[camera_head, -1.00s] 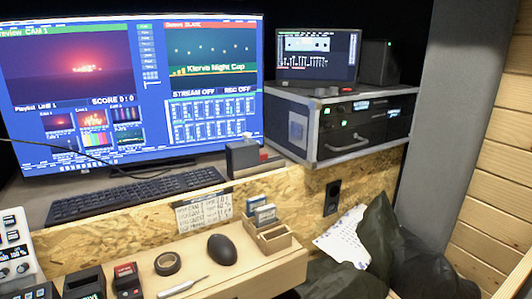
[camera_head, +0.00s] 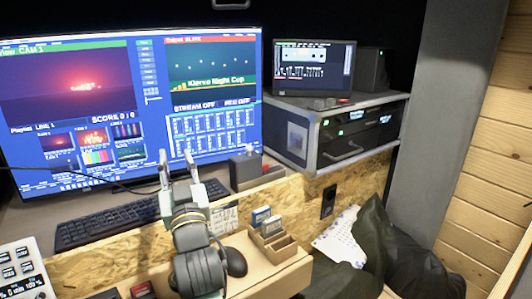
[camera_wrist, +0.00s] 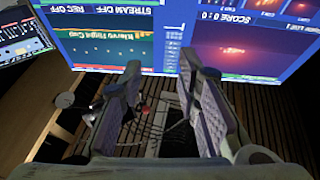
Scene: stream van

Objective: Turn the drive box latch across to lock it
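A small dark grey box (camera_head: 245,170), which I take for the drive box, stands right of the keyboard in front of the monitor. A small red part shows at its right side; I cannot make out a latch or its position. My gripper (camera_head: 176,160) is open and empty, above the keyboard and left of the box, apart from it. In the wrist view my gripper (camera_wrist: 160,65) shows both fingers spread, with the upside-down monitor beyond. A small red spot shows between the fingers there; I cannot tell what it belongs to.
The large monitor (camera_head: 75,95) stands behind my gripper. The keyboard (camera_head: 95,226) lies beneath it. A rack case (camera_head: 310,138) with a small screen (camera_head: 314,64) on top stands right.

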